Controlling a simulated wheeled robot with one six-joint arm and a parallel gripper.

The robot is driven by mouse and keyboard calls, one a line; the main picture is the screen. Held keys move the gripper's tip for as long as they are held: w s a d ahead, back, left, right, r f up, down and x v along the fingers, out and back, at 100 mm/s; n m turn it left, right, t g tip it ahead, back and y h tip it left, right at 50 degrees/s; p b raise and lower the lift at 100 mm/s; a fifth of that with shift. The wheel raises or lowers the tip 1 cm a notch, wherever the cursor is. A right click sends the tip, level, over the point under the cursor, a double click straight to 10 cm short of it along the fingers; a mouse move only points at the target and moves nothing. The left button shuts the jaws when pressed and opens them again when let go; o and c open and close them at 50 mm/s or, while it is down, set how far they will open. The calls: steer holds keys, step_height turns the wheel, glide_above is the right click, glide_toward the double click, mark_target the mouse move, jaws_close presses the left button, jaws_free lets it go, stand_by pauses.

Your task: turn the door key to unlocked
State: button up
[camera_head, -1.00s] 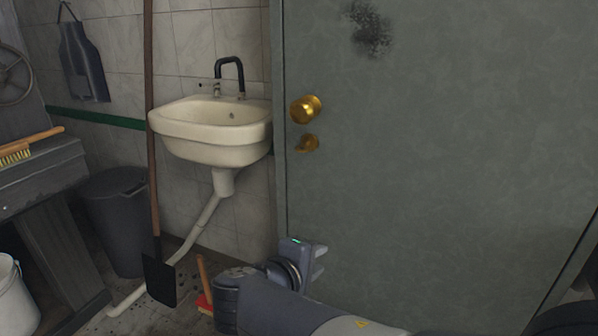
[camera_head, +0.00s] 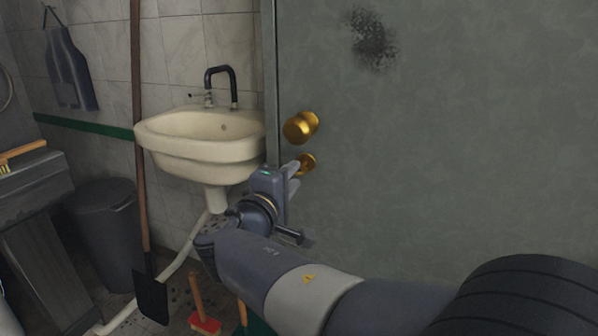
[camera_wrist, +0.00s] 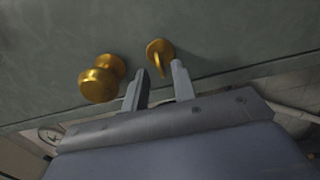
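The brass door key (camera_head: 306,163) sits just below the round brass knob (camera_head: 300,127) on the grey-green door (camera_head: 430,180). In the wrist view, the key (camera_wrist: 158,58) shows a round plate with a thin bow sticking out, seen nearly edge-on. My gripper (camera_head: 293,178) is at the key, its fingers pointing to the door. In the wrist view my gripper (camera_wrist: 159,72) is open, with one finger on each side of the key's bow. Gaps seem to show between bow and fingers. The knob (camera_wrist: 102,79) is left of the left finger.
A cream sink (camera_head: 205,140) with a dark tap hangs left of the door. A long-handled shovel (camera_head: 150,295) stands before it. A dark bin (camera_head: 105,225) and a grey bench (camera_head: 30,190) are further left.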

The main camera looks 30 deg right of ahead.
steer(key=shift+x, duration=2.05)
steer(key=shift+c, duration=0.5)
jaws_close()
